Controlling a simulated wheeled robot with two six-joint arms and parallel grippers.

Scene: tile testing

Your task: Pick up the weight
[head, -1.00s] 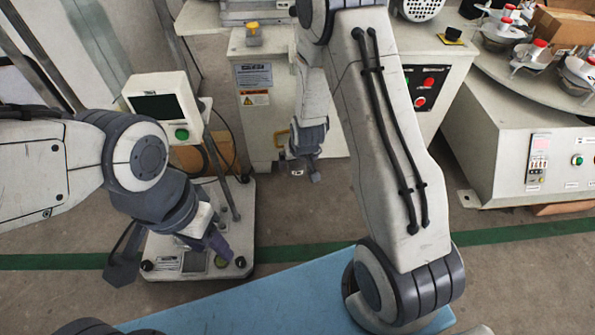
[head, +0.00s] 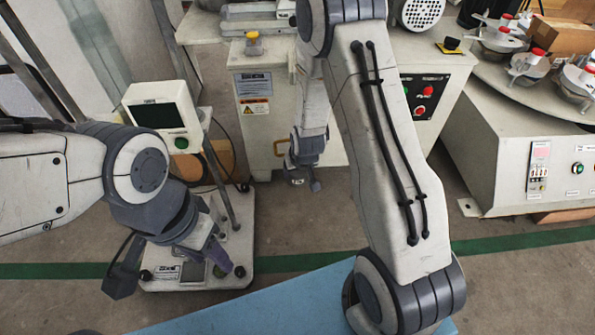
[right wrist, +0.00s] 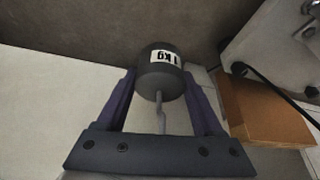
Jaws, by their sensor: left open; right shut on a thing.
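In the right wrist view, a dark cylindrical weight (right wrist: 160,82) marked "1 kg" sits between the two purple fingers of my right gripper (right wrist: 160,100), which is shut on it. A thin grey hook on the weight points back toward the gripper's palm. In the head view, my right gripper (head: 301,178) is small and far off, in front of the cream cabinet, with the weight hard to make out. My left gripper (head: 176,272) is open and empty, over the base of the grey stand at the lower left.
A stand with a screen box (head: 160,112) and a metal post rises from a pale base (head: 205,278) under my left gripper. A cream cabinet (head: 258,125) stands behind. A machine with a turntable (head: 520,90) is at right. A blue surface (head: 250,305) lies in front.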

